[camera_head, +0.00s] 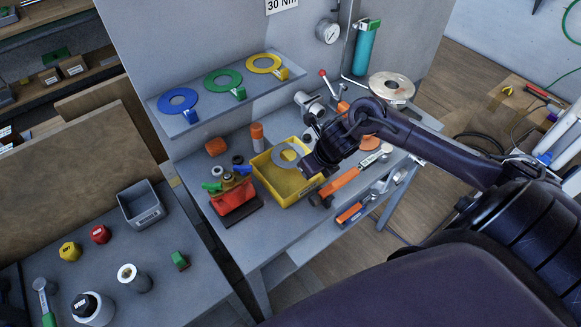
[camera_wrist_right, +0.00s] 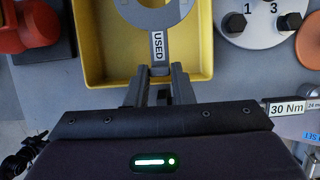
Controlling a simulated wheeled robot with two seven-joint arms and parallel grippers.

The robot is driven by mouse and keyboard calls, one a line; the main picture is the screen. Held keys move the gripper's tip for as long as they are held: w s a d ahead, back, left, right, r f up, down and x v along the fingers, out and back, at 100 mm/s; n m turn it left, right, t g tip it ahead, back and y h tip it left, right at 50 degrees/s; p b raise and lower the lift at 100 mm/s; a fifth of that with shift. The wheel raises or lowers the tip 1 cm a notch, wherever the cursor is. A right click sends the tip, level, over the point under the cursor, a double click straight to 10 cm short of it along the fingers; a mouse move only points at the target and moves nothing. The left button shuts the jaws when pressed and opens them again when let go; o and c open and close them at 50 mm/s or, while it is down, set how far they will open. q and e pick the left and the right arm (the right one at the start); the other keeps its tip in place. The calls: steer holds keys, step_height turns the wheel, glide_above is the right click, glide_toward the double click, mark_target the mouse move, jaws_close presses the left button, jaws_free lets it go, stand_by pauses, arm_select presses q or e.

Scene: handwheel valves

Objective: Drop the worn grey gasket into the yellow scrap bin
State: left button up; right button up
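The worn grey gasket (camera_head: 276,155) is a flat ring with a tab marked USED (camera_wrist_right: 158,45). It is over the opening of the yellow scrap bin (camera_head: 286,201), toward the bin's far side. In the right wrist view the bin's yellow wall (camera_wrist_right: 88,45) frames the ring. My right gripper (camera_head: 307,167) is at the bin's right side, with its fingers (camera_wrist_right: 160,76) closed on either side of the tab's end. The exact height of the ring above the bin floor is hard to tell. My left gripper is not in view.
A red holder with small parts (camera_head: 235,198) stands left of the bin. An orange-handled tool (camera_head: 341,182) lies to the right. A shelf (camera_head: 225,105) behind holds blue, green and yellow rings. A round flange with bolts (camera_wrist_right: 262,18) is right of the bin in the wrist view.

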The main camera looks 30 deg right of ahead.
steer(key=o, duration=0.4)
steer(key=shift+o, duration=0.2)
steer(key=v, duration=0.7)
steer(key=shift+r+b, duration=0.4)
steer(key=shift+s, duration=0.15)
